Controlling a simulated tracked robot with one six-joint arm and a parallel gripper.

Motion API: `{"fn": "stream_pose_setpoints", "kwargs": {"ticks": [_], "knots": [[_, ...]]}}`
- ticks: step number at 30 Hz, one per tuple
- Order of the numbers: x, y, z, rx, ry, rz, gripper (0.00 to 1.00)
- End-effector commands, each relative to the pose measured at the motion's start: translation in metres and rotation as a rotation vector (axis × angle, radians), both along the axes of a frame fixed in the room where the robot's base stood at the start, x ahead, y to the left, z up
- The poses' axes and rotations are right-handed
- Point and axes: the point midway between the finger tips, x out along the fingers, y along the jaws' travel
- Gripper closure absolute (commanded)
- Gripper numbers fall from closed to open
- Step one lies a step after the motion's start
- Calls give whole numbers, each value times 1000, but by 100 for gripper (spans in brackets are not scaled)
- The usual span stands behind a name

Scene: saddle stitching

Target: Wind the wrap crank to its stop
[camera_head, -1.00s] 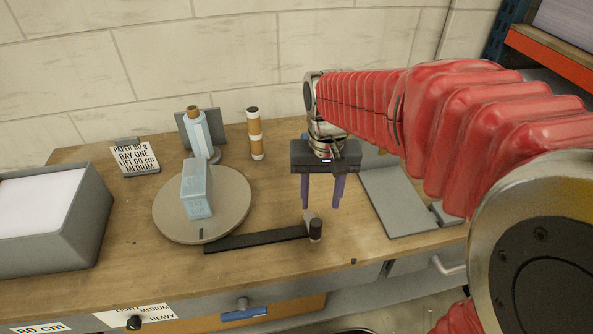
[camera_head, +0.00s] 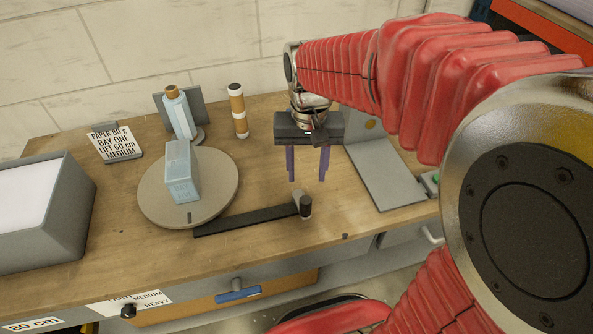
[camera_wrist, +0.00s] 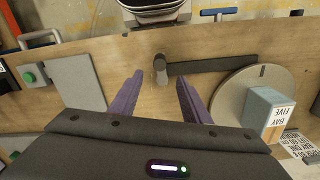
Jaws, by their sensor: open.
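The wrap crank is a flat black arm (camera_head: 245,221) reaching right from the front of a round beige turntable (camera_head: 218,202). An upright dark knob (camera_head: 305,207) stands at its right end. A pale blue block (camera_head: 181,172) sits on the turntable. My gripper (camera_head: 307,181) is open and empty, its purple fingers pointing down just behind the knob in the head view. In the wrist view, the knob (camera_wrist: 161,70) appears between the two spread fingertips (camera_wrist: 159,77), with the black arm (camera_wrist: 212,66) running right to the turntable (camera_wrist: 230,100). I cannot tell whether a finger touches the knob.
A blue bottle (camera_head: 178,112) and an orange-banded cylinder (camera_head: 238,112) stand behind the turntable. A grey plate (camera_head: 385,178) lies right of my gripper. A grey paper tray (camera_head: 45,225) and a sign (camera_head: 113,145) are at left. Bare wood surrounds the knob.

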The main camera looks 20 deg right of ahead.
Motion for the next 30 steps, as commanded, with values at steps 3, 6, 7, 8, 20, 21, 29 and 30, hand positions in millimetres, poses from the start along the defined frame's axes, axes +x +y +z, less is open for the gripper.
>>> {"fn": "stream_pose_setpoints", "kwargs": {"ticks": [3,6,7,8,20,21,29,30], "knots": [[-1,0,-18,0,4,1,57],[-1,0,-33,-1,5,1,57],[-1,0,-38,0,4,1,57],[-1,0,-42,0,4,1,57],[-1,1,-103,0,5,2,57],[-1,1,-107,0,3,2,57],[-1,1,-120,0,1,3,57],[-1,1,-120,0,0,3,57]]}}
